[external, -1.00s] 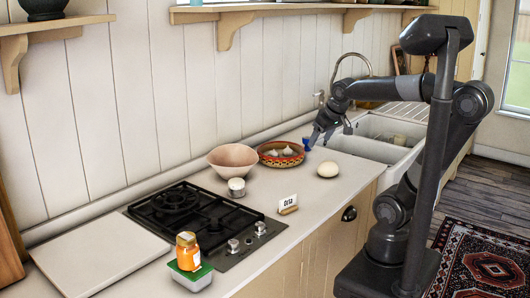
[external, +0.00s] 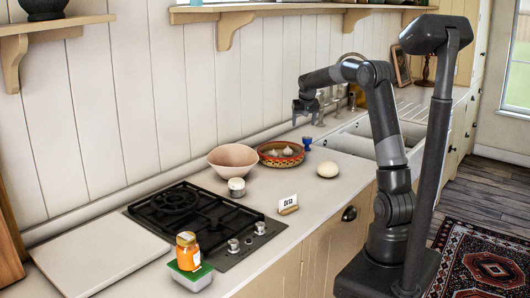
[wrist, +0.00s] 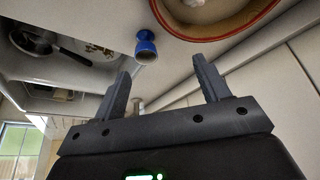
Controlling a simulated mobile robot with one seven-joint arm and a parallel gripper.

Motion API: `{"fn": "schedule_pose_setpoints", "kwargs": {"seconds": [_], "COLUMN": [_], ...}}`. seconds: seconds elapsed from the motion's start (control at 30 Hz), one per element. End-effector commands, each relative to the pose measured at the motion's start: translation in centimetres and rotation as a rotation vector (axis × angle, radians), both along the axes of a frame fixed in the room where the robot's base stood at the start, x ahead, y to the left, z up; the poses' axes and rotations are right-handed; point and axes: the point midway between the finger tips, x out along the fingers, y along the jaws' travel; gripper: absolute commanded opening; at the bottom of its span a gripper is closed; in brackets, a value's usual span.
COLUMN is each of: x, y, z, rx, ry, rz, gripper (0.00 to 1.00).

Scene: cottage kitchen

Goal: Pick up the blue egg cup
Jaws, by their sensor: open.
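The small blue egg cup (external: 307,143) stands upright on the counter, just right of the patterned bowl and beside the sink. It also shows in the wrist view (wrist: 146,46), near the top, beyond my fingertips. My gripper (external: 303,118) is in the air above the egg cup in the external view, apart from it. In the wrist view my two gripper fingers (wrist: 163,68) are spread wide with nothing between them. The egg cup is in full view in both cameras.
The patterned bowl (external: 262,156) with pale bulbs stands close left of the egg cup. A white egg (external: 328,170) lies in front. The sink (external: 352,148) is to the right, with a pan (wrist: 35,43) in the wrist view. The tap (external: 321,108) is close to my gripper.

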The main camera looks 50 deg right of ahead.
Motion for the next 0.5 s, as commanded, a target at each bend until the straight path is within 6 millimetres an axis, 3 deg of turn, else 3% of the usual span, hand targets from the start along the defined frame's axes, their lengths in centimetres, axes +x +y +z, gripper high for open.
{"fn": "schedule_pose_setpoints", "kwargs": {"seconds": [0.1, 0.2, 0.5], "x": [0.9, 1.3, 1.9], "y": [-3.7, -5.5, -7.1], "z": [-2.2, -3.2, -5.7], "rx": [0.016, 0.022, 0.027], "ry": [-0.003, -0.008, -0.008], "rz": [-0.058, -0.089, -0.105], "gripper": [0.68, 0.68, 0.68]}}
